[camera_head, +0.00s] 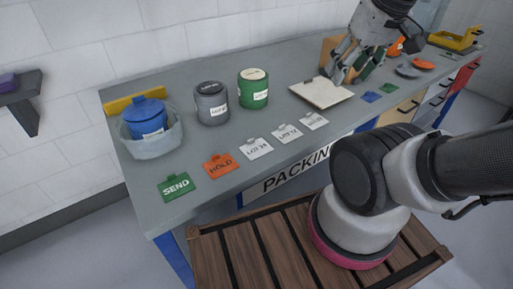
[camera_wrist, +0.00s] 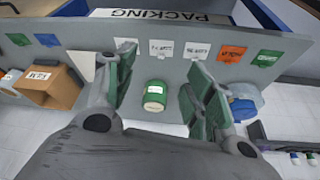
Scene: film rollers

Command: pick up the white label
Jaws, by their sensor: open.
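Three white labels lie in a row near the table's front edge: one marked LOT (camera_head: 257,148), a middle one (camera_head: 286,133) and a third (camera_head: 314,121) farthest right. The wrist view also shows white labels (camera_wrist: 125,45), (camera_wrist: 161,48) and (camera_wrist: 197,50) beyond my fingers. I cannot tell which one the task names. My gripper (camera_head: 350,72) is above the back right of the table, near a pale sheet (camera_head: 322,92). In the wrist view my gripper (camera_wrist: 158,76) is open, with nothing held between its fingers.
An orange HOLD tag (camera_head: 221,165) and a green SEND tag (camera_head: 176,186) continue the row leftward. A grey canister (camera_head: 211,108), a green canister (camera_head: 253,94) and a blue lidded container (camera_head: 147,119) in a bag stand behind. Blue (camera_head: 371,97) and green (camera_head: 389,88) tags lie right.

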